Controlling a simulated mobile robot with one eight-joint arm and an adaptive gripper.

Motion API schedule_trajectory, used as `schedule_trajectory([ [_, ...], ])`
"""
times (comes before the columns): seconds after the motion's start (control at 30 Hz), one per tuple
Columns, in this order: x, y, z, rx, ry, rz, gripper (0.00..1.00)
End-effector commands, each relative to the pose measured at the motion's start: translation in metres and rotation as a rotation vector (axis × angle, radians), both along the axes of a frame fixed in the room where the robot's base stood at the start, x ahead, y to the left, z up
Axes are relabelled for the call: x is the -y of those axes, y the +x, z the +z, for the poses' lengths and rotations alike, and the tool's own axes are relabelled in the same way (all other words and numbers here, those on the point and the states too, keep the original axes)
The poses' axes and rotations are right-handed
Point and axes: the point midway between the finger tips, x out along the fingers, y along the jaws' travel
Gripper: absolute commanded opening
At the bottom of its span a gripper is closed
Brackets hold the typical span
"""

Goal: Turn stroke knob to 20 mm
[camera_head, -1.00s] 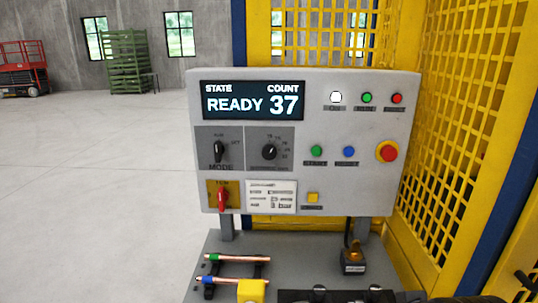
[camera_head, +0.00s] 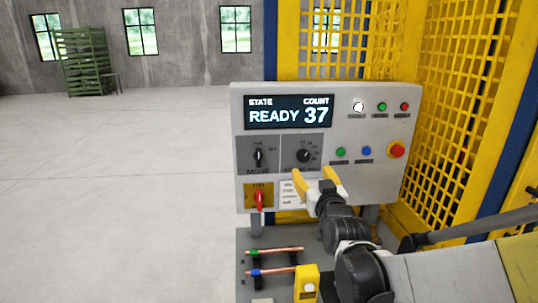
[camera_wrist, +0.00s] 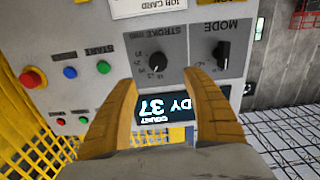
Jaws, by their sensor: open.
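The stroke knob (camera_head: 303,156) is a small black dial on a dark grey plate in the middle of the grey control panel. Its pointer angle is too small to read surely. It also shows in the wrist view (camera_wrist: 157,62), upside down, under the label STROKE MM. My gripper (camera_head: 316,178) is open and empty, its two yellow fingers pointing at the panel just below the knob. In the wrist view my gripper (camera_wrist: 163,92) spreads its fingers on either side of the image below the knob, apart from it.
The black mode knob (camera_head: 258,156) is left of the stroke knob, and a red key-like switch (camera_head: 259,200) is below it. The display (camera_head: 288,112) reads READY 37. A red stop button (camera_head: 397,151) is at right. Copper tubes (camera_head: 274,251) lie on the bench. Yellow mesh fencing (camera_head: 470,110) stands right.

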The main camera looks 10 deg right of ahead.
Motion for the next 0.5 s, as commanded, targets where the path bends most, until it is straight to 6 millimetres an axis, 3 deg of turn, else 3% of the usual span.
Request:
schedule_trajectory([
  [0.17, 0.001, 0.016, 0.001, 0.019, -0.001, -0.004, 0.59],
  [0.5, 0.001, 0.082, 0.000, 0.017, -0.002, -0.003, 0.59],
])
